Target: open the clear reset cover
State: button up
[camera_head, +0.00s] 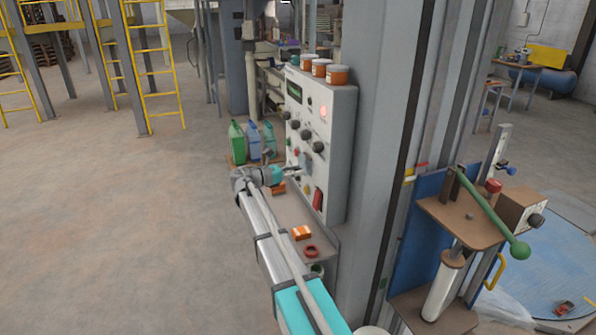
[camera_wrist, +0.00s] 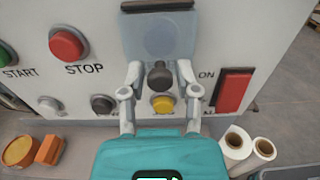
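The clear reset cover (camera_wrist: 160,38) is a pale, see-through bluish plate hanging from a dark hinge bar at the top of the wrist view. In the head view it is a small bluish patch (camera_head: 306,160) on the control panel. A dark round knob (camera_wrist: 160,75) sits at its lower edge; I cannot tell if it is fixed to the cover. A yellow button (camera_wrist: 162,103) shows just below. My gripper (camera_wrist: 160,72) is open, one finger on each side of the knob, with gaps on both sides. In the head view my gripper (camera_head: 297,170) is at the panel.
The grey panel (camera_head: 335,115) carries a red STOP button (camera_wrist: 68,44), dark knobs and a red rocker switch (camera_wrist: 233,90) right of the cover. Below is a shelf (camera_head: 290,212) with an orange block (camera_head: 302,233) and ring (camera_head: 311,251). White rolls (camera_wrist: 236,142) lie lower right.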

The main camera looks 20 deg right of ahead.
grip_shut()
jog(key=shift+d, duration=0.1)
jog(key=shift+d+r+p, duration=0.1)
jog(key=shift+p, duration=0.2)
